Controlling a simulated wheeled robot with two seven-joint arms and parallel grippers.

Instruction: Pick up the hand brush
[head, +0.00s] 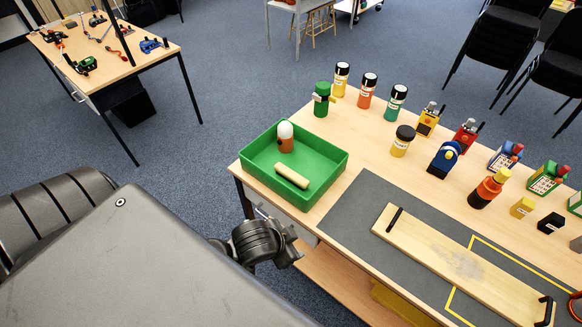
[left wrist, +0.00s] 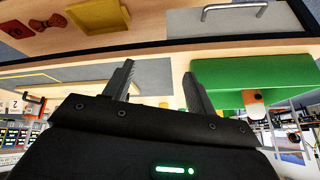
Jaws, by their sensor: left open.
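A plain pale wooden bar (head: 291,175), which may be the hand brush, lies in the green tray (head: 331,175) at the near left corner of the table. No bristles show on it. An orange-brown piece with a white rounded top (head: 286,137) stands in the tray behind it. My left gripper (head: 280,235) is just off the table's near edge, in front of the tray, apart from the bar. In the left wrist view its jaws (left wrist: 158,72) are open and empty, with the green tray (left wrist: 230,72) to the right. My right gripper is out of view.
The table (head: 352,150) holds a row of bottles and several small tools behind the tray. A wooden board (head: 450,262) with black handles lies on a grey mat (head: 345,213) to the right. A second workbench (head: 95,50) stands at the far left.

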